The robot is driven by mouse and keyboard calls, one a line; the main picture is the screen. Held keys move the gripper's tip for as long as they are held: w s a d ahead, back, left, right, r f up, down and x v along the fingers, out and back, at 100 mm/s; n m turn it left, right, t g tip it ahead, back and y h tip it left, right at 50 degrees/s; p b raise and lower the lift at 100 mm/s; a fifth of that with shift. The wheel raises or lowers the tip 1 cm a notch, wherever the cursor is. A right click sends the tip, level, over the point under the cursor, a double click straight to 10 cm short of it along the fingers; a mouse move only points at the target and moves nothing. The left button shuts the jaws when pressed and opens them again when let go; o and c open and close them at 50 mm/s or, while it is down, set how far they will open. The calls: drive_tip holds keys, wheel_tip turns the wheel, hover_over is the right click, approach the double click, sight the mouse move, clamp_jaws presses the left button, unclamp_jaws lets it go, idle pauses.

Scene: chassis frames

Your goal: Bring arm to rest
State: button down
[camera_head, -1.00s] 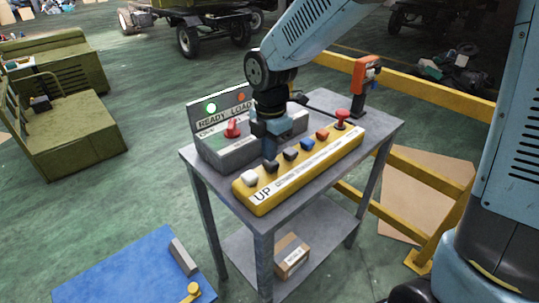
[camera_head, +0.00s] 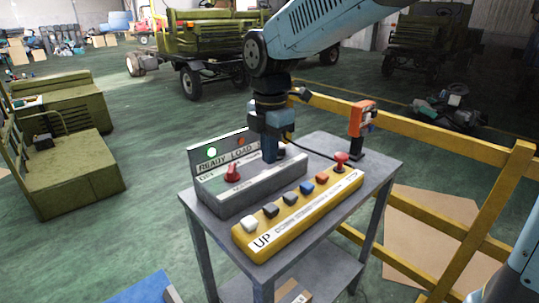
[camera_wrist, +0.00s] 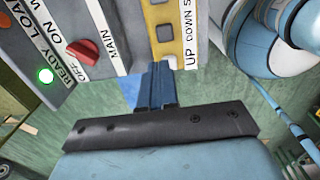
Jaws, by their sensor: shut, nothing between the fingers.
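In the wrist view the blue fingers (camera_wrist: 157,72) also show closed. My arm reaches in from the upper right. I cannot tell the exact gap between the fingertips and the control box.
The grey control box (camera_head: 250,187) has a lit green lamp and a red knob (camera_head: 232,172). The yellow button bar (camera_head: 300,213) carries several buttons and a red mushroom knob (camera_head: 340,160). An orange tool (camera_head: 361,120) stands at the back right. A yellow railing (camera_head: 440,146) runs behind the table.

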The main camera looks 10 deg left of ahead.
drive_tip(key=shift+d, duration=0.1)
idle(0.4)
drive_tip(key=s+d+r+m+t, duration=0.1)
drive_tip(key=s+d+m, duration=0.2)
drive_tip(key=d+m, duration=0.6)
drive_tip(key=s+d+r+m+t, duration=0.1)
drive_tip(key=s+d+m, duration=0.3)
drive_tip(key=d+m, duration=0.5)
drive_tip(key=s+d+r+m+t, duration=0.2)
drive_tip(key=s+d+m+t, duration=0.1)
drive_tip(key=d+m, duration=0.7)
drive_tip(key=s+d, duration=0.1)
drive_tip(key=d, duration=0.1)
drive_tip(key=shift+d, duration=0.4)
drive_tip(key=shift+a, duration=0.2)
